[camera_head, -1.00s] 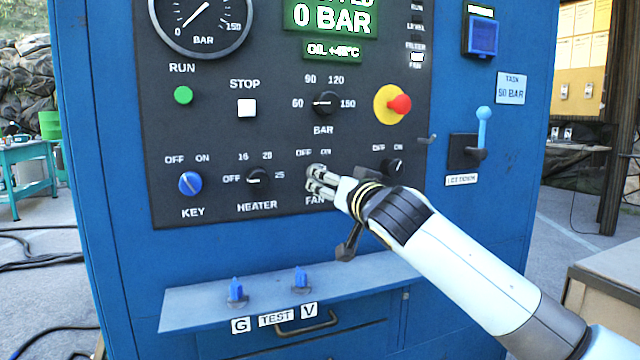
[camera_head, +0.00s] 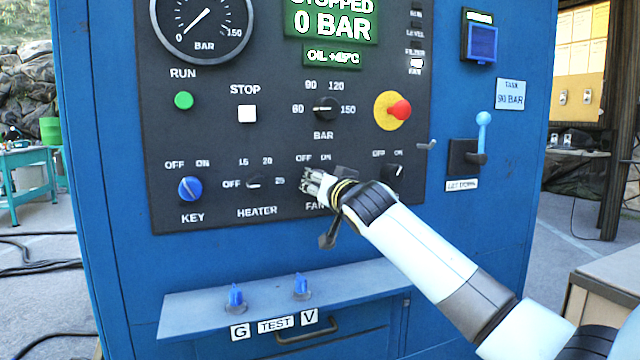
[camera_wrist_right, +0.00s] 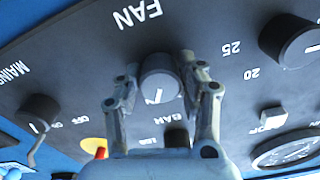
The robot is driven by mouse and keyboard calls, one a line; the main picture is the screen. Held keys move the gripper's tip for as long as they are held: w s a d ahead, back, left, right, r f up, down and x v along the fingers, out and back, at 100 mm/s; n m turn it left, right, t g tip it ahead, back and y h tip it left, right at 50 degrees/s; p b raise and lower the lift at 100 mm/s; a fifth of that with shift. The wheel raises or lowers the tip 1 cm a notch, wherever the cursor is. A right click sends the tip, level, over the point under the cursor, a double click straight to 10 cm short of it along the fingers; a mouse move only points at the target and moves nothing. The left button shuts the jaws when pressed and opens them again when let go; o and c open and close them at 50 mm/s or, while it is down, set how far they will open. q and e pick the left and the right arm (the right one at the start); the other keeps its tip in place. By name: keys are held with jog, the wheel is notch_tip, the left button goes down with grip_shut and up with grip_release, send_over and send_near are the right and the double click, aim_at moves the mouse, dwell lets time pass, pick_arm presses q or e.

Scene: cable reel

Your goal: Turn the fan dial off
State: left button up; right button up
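The fan dial (camera_wrist_right: 160,78) is a round grey knob with a white mark, just above the FAN label (camera_head: 314,206) on the dark panel. In the right wrist view, which looks upside down, its mark slants to the lower left. My right gripper (camera_head: 311,181) is at the dial, one finger on each side. Both fingers of the right gripper (camera_wrist_right: 160,72) appear to touch the knob's sides. In the head view the gripper hides the dial. My left gripper is not in view.
The heater dial (camera_head: 254,183) is to the left, with the blue key switch (camera_head: 190,188) further left. A dark main switch (camera_head: 394,172) is close by on the right, near my wrist. A ledge (camera_head: 200,310) with two blue valves juts out below.

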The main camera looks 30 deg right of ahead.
jog(key=c, duration=0.5)
jog(key=shift+r+n+p, duration=0.15)
jog(key=shift+n+p, duration=0.7)
jog(key=shift+n, duration=0.25)
jog(key=n+p, duration=0.2)
jog(key=n, duration=0.1)
jog(key=shift+d, duration=0.1)
jog(key=n+p, duration=0.2)
jog(key=n, duration=0.1)
jog(key=shift+n, duration=0.4)
jog(key=shift+d+n+p, duration=0.1)
jog(key=shift+n+p, duration=0.45)
jog(key=shift+n, duration=0.95)
